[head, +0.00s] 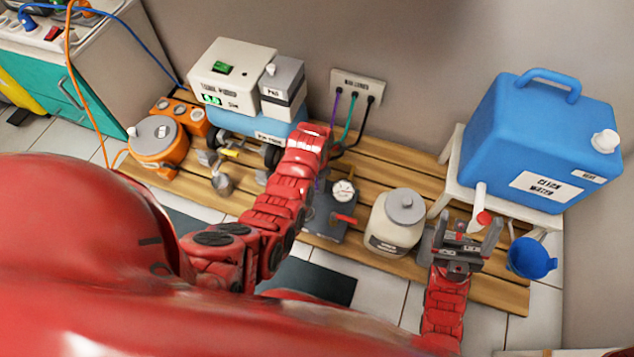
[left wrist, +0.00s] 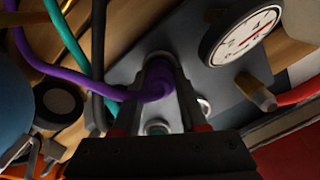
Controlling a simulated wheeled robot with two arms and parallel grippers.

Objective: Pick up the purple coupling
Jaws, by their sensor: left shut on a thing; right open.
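The purple coupling (left wrist: 157,84) is at the end of a purple hose, in the middle of the left wrist view. My left gripper (left wrist: 160,108) is shut on it, with a finger on each side, just above a grey plate (left wrist: 128,70) with round metal fittings. I cannot tell whether the coupling touches a fitting. In the head view my left arm and hand (head: 308,145) hide the coupling and the fingertips. My right gripper (head: 466,235) is open and empty, in front of the water tank's stand.
A pressure gauge (left wrist: 240,35) and a red-handled valve (head: 345,219) sit close to the left gripper. Teal and black hoses hang from the wall panel (head: 358,88). A white canister (head: 396,222) and a blue tank (head: 538,140) stand to the right.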

